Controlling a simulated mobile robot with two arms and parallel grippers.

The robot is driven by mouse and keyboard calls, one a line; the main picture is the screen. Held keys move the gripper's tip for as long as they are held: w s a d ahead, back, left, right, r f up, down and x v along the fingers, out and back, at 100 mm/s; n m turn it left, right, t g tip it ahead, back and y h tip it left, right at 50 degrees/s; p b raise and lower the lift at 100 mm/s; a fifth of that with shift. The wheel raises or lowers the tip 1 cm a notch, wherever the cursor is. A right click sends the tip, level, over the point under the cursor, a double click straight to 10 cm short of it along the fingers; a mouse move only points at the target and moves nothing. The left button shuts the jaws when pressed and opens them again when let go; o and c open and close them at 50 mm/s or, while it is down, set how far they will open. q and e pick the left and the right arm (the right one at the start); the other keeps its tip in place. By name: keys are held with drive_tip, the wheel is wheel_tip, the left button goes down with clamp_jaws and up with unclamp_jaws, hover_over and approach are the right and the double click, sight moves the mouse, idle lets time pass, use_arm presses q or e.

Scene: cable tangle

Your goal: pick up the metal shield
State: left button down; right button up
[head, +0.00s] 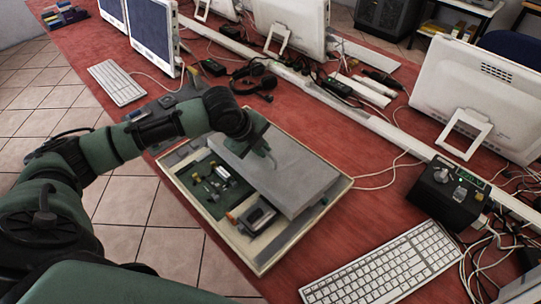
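The metal shield appears to be the flat grey plate (296,187) in the head view. It lies over the right part of a shallow cream-rimmed tray (263,268), and its front edge shows some thickness. My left gripper (268,158) reaches in from the left, with its fingers at the plate's upper face near the middle. I cannot tell whether the fingers are open or shut, or whether they grip the plate. A green circuit board (213,190) with small parts shows in the tray, left of the plate. My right gripper is out of view.
A white keyboard (385,268) lies in front at the right, and a black box with knobs (446,194) stands behind it. Monitors (480,95), cables and a headset (262,84) fill the back. Red tabletop (365,215) is bare right of the tray.

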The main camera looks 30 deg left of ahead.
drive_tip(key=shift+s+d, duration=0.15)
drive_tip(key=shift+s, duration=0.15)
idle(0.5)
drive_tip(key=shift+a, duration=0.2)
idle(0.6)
use_arm(q)
drive_tip(key=shift+r, duration=0.1)
